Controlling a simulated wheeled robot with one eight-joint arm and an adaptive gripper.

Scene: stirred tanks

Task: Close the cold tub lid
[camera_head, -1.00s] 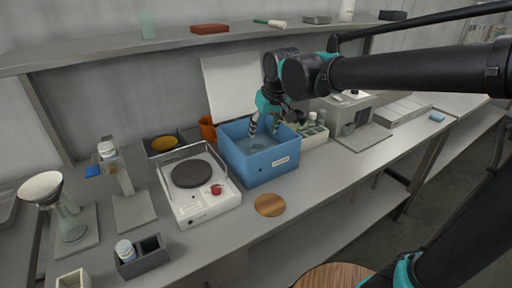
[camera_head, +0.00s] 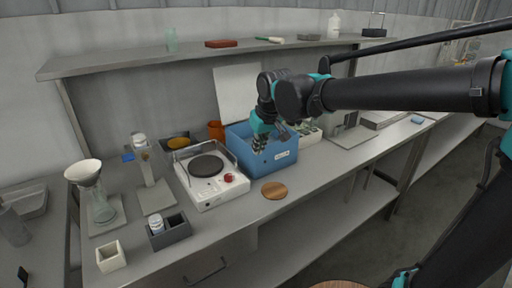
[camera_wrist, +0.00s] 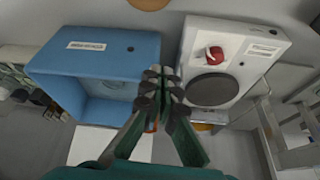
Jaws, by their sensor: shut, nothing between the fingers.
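The cold tub (camera_head: 281,157) is a blue open-topped box with a pale label on its front. It also shows in the wrist view (camera_wrist: 110,57), at the upper left. Its lid (camera_head: 237,93) is a pale flat panel standing raised at the tub's back edge. In the wrist view the lid (camera_wrist: 105,147) lies below the tub, partly hidden by my gripper. My gripper (camera_head: 260,144) is shut and empty, in front of the tub's opening in the head view. In the wrist view my gripper (camera_wrist: 163,78) shows beside the tub's side wall; contact cannot be told.
A white hotplate unit (camera_head: 213,183) with a red knob stands just left of the tub. An orange cup (camera_head: 216,130) stands behind. A shelf (camera_head: 130,66) runs above. A wooden disc (camera_head: 274,190) lies in front on the bench.

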